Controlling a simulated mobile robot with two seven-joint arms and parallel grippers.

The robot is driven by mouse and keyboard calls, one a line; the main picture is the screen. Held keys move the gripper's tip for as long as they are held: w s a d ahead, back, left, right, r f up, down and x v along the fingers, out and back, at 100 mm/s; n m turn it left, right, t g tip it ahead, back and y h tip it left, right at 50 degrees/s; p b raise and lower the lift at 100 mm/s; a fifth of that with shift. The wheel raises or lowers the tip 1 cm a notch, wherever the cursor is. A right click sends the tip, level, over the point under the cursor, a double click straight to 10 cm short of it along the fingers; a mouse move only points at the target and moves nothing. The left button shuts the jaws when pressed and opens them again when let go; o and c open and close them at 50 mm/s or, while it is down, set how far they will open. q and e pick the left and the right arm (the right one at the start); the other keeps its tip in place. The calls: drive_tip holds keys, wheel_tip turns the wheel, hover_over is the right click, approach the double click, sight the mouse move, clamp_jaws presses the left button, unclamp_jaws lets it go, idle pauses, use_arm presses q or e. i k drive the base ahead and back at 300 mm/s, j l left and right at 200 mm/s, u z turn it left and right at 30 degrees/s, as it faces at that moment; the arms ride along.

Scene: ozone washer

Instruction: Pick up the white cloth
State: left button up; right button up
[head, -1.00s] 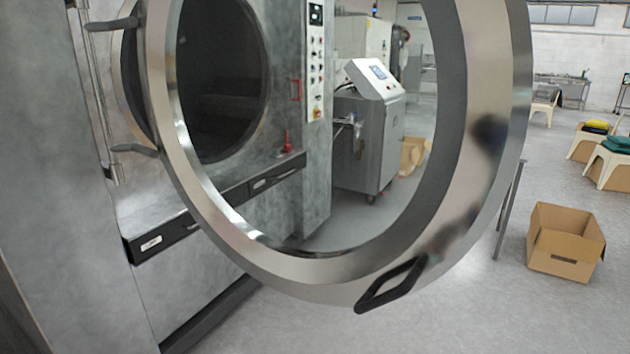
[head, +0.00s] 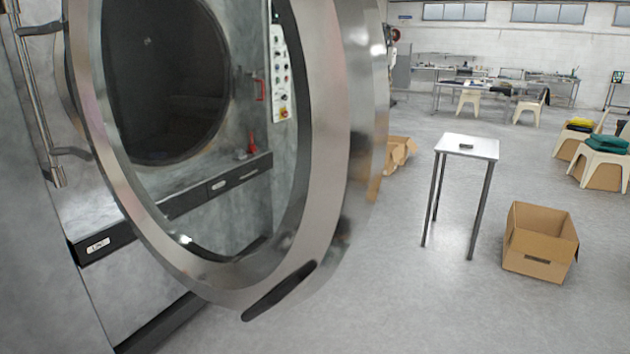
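No white cloth can be made out in the head view. Neither of my grippers is in view.
An open cardboard box (head: 540,243) is on the floor at the right. Stools with folded green fabric (head: 602,144) and yellow fabric (head: 579,122) stand at the far right. Work tables (head: 500,88) line the back wall. The floor in front of the small table is clear.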

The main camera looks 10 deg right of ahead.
sight(462, 144)
drive_tip(key=l, duration=0.45)
drive_tip(key=i+l+z, duration=0.15)
drive_tip(key=l, duration=0.3)
drive_tip(key=i+l, duration=0.15)
drive_tip(key=l, duration=0.15)
drive_tip(key=i+l+z, duration=0.1)
drive_tip(key=l, duration=0.2)
drive_tip(key=i+l+z, duration=0.2)
drive_tip(key=i+l, duration=0.5)
drive_tip(key=i, duration=0.25)
drive_tip(key=i+l+z, duration=0.15)
drive_tip(key=i+l, duration=0.2)
drive_tip(key=i+l+z, duration=0.1)
drive_tip(key=i+l, duration=0.15)
drive_tip(key=i, duration=0.25)
drive_tip(key=i+l+z, duration=0.1)
drive_tip(key=i, duration=0.35)
drive_tip(key=i+l, duration=0.1)
drive_tip(key=i, duration=0.2)
drive_tip(key=i+l, duration=0.15)
drive_tip(key=i+u, duration=0.1)
drive_tip(key=i, duration=0.45)
drive_tip(key=j, duration=0.1)
